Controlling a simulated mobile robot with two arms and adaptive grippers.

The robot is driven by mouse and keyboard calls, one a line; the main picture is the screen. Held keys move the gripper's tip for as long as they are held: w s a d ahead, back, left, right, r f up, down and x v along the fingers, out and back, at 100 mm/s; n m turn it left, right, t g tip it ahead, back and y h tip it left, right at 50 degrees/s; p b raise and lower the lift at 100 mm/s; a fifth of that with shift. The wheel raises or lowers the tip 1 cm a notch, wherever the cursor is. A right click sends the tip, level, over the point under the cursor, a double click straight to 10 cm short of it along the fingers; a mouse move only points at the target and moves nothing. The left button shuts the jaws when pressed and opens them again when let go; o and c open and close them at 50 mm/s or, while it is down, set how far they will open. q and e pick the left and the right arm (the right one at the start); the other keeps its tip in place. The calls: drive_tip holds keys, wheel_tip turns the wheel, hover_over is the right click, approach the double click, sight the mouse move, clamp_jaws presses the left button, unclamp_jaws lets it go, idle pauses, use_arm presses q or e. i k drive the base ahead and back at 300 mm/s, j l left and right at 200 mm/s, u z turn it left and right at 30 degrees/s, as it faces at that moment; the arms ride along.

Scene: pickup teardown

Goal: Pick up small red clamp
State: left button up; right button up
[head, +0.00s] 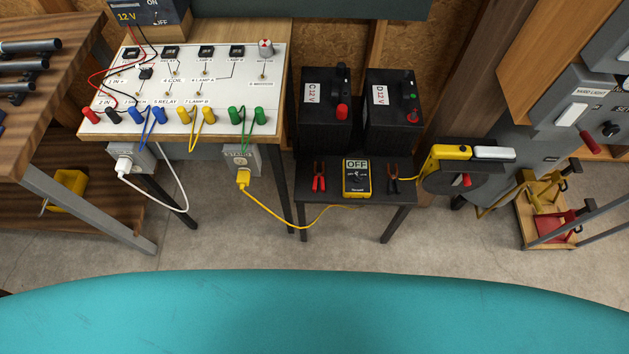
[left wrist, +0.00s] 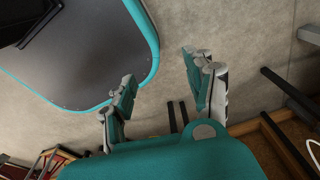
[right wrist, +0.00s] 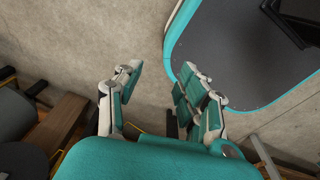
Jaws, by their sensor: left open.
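In the head view, a small clamp with red handles (head: 319,178) lies on the left part of a low black table (head: 345,198). A similar darker clamp with orange-brown handles (head: 393,178) lies on the table's right part. My left gripper (left wrist: 158,72) is open and empty over bare floor in the left wrist view. My right gripper (right wrist: 161,70) is open and empty over the floor in the right wrist view. Neither gripper shows in the head view, and no clamp shows in the wrist views.
A yellow meter (head: 357,180) sits between the clamps. Two black 12V batteries (head: 325,112) (head: 393,115) stand behind. A yellow cable (head: 285,222) runs to the table. A white circuit board bench (head: 185,65) is at left, a yellow reel (head: 452,152) at right. Concrete floor lies in front.

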sight(318, 176)
drive_tip(key=l+u, duration=0.15)
drive_tip(key=l, duration=1.95)
